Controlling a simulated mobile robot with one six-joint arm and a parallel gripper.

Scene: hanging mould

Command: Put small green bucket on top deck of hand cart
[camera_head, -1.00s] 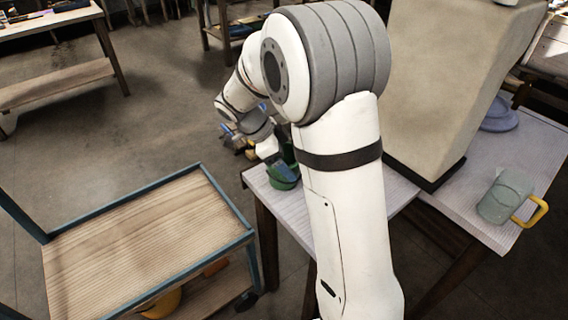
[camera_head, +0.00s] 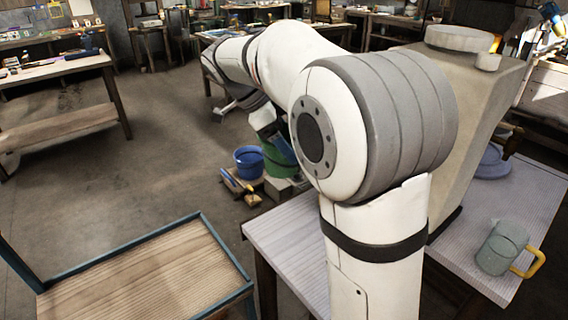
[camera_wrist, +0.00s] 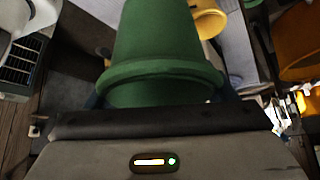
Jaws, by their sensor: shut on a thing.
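The small green bucket (camera_head: 280,162) is in my gripper (camera_head: 272,137), seen in the head view beyond the near left corner of the table and partly hidden by my arm. The wrist view shows the green bucket (camera_wrist: 160,50) close up, its rim against the dark gripper (camera_wrist: 160,105), whose fingers are mostly hidden. The gripper is shut on it. The hand cart (camera_head: 150,275) is at lower left in the head view, with a bare wooden top deck in a blue frame. The bucket is up and to the right of the deck in the picture, apart from it.
The table (camera_head: 290,240) carries a grey-green mug with a yellow handle (camera_head: 503,250) and a large beige block (camera_head: 455,110). A blue bucket (camera_head: 248,162) stands low behind the table's left corner. A workbench (camera_head: 60,75) is at far left. The floor between is open.

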